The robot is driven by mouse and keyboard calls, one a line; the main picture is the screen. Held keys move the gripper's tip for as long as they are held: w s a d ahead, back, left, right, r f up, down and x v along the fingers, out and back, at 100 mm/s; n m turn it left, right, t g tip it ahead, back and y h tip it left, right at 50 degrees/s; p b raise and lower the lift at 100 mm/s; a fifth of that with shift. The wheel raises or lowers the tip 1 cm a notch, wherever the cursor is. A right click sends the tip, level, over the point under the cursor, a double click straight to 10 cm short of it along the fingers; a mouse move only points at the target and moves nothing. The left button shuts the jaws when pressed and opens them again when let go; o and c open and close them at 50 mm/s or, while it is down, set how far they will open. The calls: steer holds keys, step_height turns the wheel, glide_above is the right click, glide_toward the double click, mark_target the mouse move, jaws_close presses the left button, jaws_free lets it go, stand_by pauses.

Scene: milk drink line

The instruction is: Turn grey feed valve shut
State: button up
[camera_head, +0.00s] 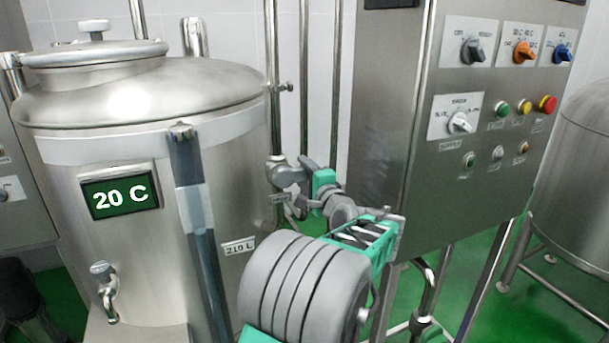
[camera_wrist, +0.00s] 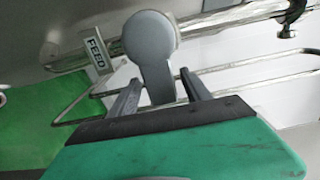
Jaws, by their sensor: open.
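The grey feed valve (camera_wrist: 150,38) shows in the wrist view, with a round hub and a lever that hangs down from it between my two fingers. My gripper (camera_wrist: 161,78) is open, with one dark finger on each side of the lever; small gaps show beside it. A "FEED" label (camera_wrist: 98,53) is just left of the valve. In the head view the feed valve (camera_head: 284,173) sits on an upright pipe right of the big tank. My gripper (camera_head: 307,183) is close against its right side, and partly hides the lever.
The steel tank (camera_head: 215,285) with a "20 C" display (camera_head: 119,195) stands at left. A steel control cabinet (camera_head: 405,190) with knobs and buttons stands close on the right of my arm. Thin upright pipes (camera_head: 305,90) rise behind. A second tank (camera_head: 580,190) is at far right.

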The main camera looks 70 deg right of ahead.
steer(key=b+v, duration=0.2)
steer(key=v, duration=0.5)
steer(key=shift+s+a, duration=0.25)
steer(key=shift+s, duration=0.05)
